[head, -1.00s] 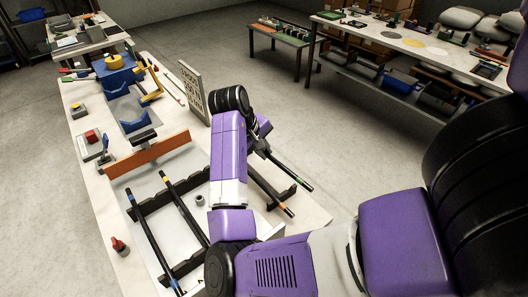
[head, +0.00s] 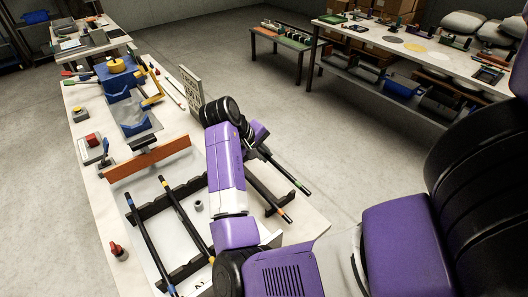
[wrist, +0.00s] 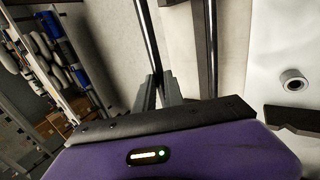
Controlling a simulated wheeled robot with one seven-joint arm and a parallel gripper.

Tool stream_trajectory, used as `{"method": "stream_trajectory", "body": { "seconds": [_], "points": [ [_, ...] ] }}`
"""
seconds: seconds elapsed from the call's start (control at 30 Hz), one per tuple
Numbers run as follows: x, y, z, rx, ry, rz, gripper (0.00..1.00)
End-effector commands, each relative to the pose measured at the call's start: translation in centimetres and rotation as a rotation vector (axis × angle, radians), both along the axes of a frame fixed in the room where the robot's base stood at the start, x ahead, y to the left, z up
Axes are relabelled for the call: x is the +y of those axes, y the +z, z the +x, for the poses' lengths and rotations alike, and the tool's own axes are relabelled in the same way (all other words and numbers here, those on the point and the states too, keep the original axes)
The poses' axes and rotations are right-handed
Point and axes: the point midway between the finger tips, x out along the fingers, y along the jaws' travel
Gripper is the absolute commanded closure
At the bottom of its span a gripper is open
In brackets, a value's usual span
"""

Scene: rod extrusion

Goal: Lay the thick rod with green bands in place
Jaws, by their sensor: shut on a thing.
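My gripper (wrist: 158,92) is shut on a black rod with a green band near its end (head: 303,190); its shaft also shows in the wrist view (wrist: 147,35). In the head view my arm hides the jaws and the rod's far part. The held rod lies along the table's right edge, roughly alongside a rod with an orange band (head: 280,210). I cannot tell whether the held rod touches a support. Two other rods, one with blue bands (head: 148,240) and one with yellow bands (head: 184,213), lie across black notched racks (head: 155,207).
A small grey ring (head: 198,205) stands on the white surface, and shows in the wrist view (wrist: 293,81). An orange board (head: 150,157) crosses the table behind the racks. A red-topped piece (head: 118,250) stands at the left edge. Open floor lies to the right.

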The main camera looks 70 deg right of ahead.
Motion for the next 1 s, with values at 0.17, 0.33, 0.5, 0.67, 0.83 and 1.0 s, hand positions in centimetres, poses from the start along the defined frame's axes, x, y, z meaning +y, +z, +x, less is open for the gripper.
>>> {"method": "stream_trajectory", "body": {
  "seconds": [0.17, 0.33, 0.5, 0.67, 0.83, 1.0],
  "points": [
    [0.0, -2.1, 0.0, 0.0, 0.001, 0.0, 1.0],
    [0.0, -3.6, -0.1, 0.002, 0.0, 0.0, 1.0],
    [0.0, -5.2, 0.0, 0.001, 0.001, 0.002, 1.0],
    [0.0, -6.4, 0.0, 0.003, 0.001, 0.001, 1.0],
    [0.0, -7.6, 0.0, 0.001, 0.0, 0.002, 1.0],
    [0.0, -8.3, 0.0, 0.0, 0.001, 0.0, 1.0]
  ]
}}
